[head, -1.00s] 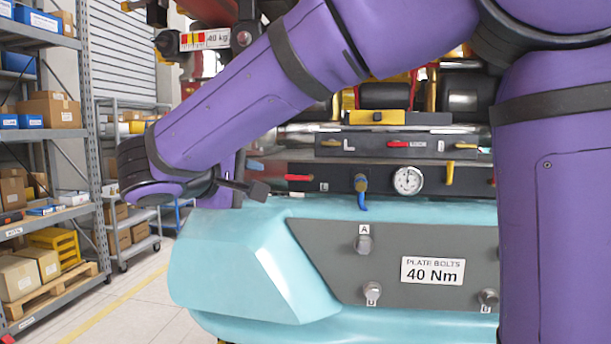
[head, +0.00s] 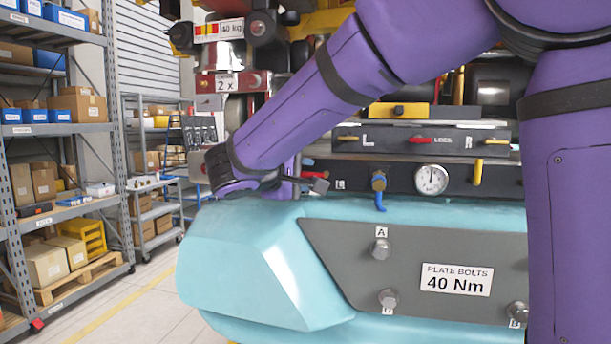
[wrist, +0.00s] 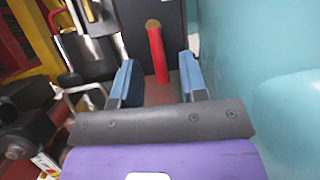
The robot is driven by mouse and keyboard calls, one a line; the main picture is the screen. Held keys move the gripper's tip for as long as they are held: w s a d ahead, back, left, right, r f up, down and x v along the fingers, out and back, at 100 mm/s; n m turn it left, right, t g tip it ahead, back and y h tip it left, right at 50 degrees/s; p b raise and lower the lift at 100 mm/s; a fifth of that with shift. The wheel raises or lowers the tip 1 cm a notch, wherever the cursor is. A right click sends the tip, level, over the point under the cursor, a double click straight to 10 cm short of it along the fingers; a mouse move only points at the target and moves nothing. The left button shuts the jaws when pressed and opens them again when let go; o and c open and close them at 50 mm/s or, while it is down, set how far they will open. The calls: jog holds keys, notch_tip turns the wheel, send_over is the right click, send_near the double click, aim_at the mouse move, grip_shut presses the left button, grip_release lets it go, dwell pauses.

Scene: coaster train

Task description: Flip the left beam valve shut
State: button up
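The lower dark beam (head: 400,180) runs above the teal body and has a red valve handle (head: 314,174) at its left end, beside a small "L" label. The handle lies roughly level and is partly hidden by my gripper (head: 316,185). In the wrist view, a red handle (wrist: 157,52) stands between the two blue fingers of my gripper (wrist: 157,68). The fingers are apart, with a visible gap on each side of the handle. I cannot tell how far its tip is from the fingertips in depth.
A blue valve (head: 379,184), a gauge (head: 431,179) and a yellow handle (head: 477,172) sit along the same beam. An upper bar (head: 400,140) carries more handles. The teal body (head: 230,255) lies close below my gripper. Shelving (head: 60,130) stands at left.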

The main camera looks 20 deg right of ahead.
jog(key=shift+w+d+f, duration=0.15)
jog(key=shift+w+d, duration=0.15)
jog(key=shift+d, duration=0.15)
grip_shut()
